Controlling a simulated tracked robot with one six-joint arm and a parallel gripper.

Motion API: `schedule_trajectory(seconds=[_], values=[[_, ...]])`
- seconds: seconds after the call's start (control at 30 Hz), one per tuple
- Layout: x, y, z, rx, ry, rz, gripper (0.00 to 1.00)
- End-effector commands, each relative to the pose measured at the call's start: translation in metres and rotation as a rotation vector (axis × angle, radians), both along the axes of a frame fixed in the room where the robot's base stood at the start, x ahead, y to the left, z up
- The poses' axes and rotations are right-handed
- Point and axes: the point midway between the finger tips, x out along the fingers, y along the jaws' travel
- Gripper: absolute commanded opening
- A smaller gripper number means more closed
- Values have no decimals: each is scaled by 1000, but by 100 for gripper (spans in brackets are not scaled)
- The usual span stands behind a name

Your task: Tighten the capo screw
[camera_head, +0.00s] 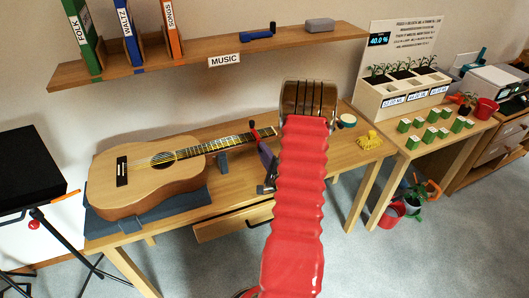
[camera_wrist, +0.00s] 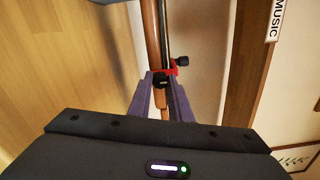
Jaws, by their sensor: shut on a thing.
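The acoustic guitar (camera_head: 145,170) lies on a blue-grey pad on the wooden table, its neck pointing right. A red capo (camera_head: 254,133) sits across the neck; it also shows in the wrist view (camera_wrist: 173,70). A black capo screw (camera_wrist: 162,81) sits below the neck, between my purple-grey fingertips. My gripper (camera_wrist: 160,76) is shut on that screw. In the head view my gripper (camera_head: 267,157) is beside the capo, partly hidden by my red arm. A second black knob (camera_wrist: 183,61) shows on the capo's other side, clear of the fingers.
A neck support (camera_head: 222,162) stands under the neck. The wooden shelf (camera_head: 200,50) with binders runs along the wall above.

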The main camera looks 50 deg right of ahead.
Motion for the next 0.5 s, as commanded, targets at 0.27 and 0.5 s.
schedule_trajectory(seconds=[0.27,0.5], values=[[0,1,-1,18,-7,0,0],[0,1,-1,17,-7,1,21]])
